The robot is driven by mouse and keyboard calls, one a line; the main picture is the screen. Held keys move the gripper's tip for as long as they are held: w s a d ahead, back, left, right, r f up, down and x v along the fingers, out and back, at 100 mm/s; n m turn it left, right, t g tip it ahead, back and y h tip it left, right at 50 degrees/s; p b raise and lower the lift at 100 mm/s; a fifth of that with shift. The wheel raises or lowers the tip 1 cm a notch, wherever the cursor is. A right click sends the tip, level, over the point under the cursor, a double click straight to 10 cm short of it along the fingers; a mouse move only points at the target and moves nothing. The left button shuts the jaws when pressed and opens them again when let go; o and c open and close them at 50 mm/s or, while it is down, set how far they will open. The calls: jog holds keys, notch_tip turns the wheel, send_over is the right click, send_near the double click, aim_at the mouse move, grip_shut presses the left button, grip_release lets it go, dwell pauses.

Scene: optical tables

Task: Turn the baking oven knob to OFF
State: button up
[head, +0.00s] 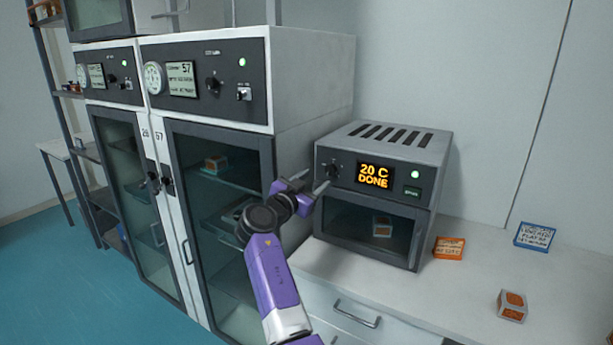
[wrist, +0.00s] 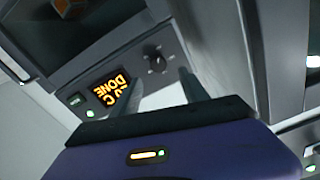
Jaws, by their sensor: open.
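The baking oven (head: 384,190) is a grey box on the white counter, with slots on top and a dark glass door. Its display (head: 374,175) reads "20 C DONE" in orange. The dark round oven knob (head: 333,171) is left of the display; in the wrist view the knob (wrist: 156,63) shows just beyond the fingertips. My gripper (head: 314,181) is open in front of the panel's left end. In the wrist view its two fingers (wrist: 162,85) lie apart, with the knob between and ahead of their tips. I cannot tell whether they touch it.
Tall cabinets (head: 205,80) with glass doors stand close on the left, beside my arm. On the counter (head: 440,300) right of the oven are an orange tray (head: 449,247), a blue tray (head: 535,236) and a small box (head: 512,305). An orange-marked box (head: 382,226) sits inside the oven.

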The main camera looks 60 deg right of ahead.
aim_at(329, 171)
jog(key=shift+m, duration=0.4)
jog(key=d+p, duration=0.2)
jog(key=d, duration=0.4)
jog(key=shift+w, duration=0.15)
jog(key=shift+d, duration=0.85)
jog(key=shift+c, duration=0.4)
grip_shut()
